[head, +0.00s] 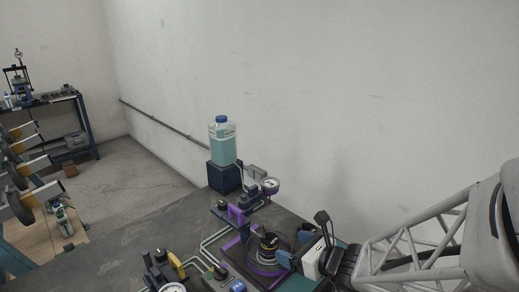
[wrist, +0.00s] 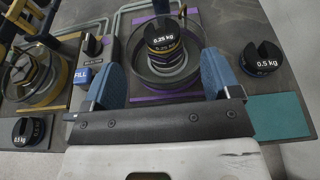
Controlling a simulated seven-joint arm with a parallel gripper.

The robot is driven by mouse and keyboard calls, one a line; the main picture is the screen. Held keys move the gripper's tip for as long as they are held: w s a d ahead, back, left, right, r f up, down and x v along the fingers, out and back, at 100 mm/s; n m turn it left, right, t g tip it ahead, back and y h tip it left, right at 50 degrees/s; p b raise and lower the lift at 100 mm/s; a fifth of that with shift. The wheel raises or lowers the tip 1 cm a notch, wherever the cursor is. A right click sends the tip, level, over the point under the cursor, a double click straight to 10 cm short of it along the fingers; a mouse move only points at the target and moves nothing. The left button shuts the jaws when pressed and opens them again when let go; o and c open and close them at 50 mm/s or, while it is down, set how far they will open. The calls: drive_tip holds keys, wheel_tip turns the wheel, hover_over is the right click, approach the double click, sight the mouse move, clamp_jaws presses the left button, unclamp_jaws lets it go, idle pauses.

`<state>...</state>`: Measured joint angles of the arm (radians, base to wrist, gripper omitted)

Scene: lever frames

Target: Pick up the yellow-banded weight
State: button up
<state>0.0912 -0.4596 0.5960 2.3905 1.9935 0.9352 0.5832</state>
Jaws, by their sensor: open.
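A stack of black weights (wrist: 164,34) stands inside a clear round cylinder on a purple-edged base, with the top one marked 0.25 kg. A yellowish band shows on the stack below the top weight, but I cannot tell which weight carries it. In the head view the same stack (head: 268,242) shows a yellowish band too. My gripper (wrist: 161,60) is open and empty, its two blue fingers apart on the near left and near right of the cylinder. It also shows in the head view (head: 292,257), just right of the stack.
A 0.5 kg weight (wrist: 262,60) lies at right, and another 0.5 kg weight (wrist: 29,132) at left. A second clear cylinder (wrist: 33,78) with a yellow base stands at left. A blue FILL button (wrist: 82,76) sits between. A bottle (head: 222,142) stands behind.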

sight(274, 241)
drive_tip(key=shift+x, duration=1.1)
drive_tip(key=shift+f, duration=0.1)
drive_tip(key=shift+x, duration=2.6)
drive_tip(key=shift+f, duration=0.15)
drive_tip(key=shift+c, duration=0.5)
drive_tip(key=c, duration=1.1)
drive_tip(key=shift+o, duration=0.2)
drive_tip(key=shift+r, duration=0.75)
wheel_tip(274, 241, up, 2)
drive_tip(key=shift+r, duration=0.1)
drive_tip(key=s+d+r, duration=0.1)
drive_tip(key=s+d, duration=0.3)
drive_tip(key=s, duration=1.1)
drive_tip(key=shift+s, duration=0.25)
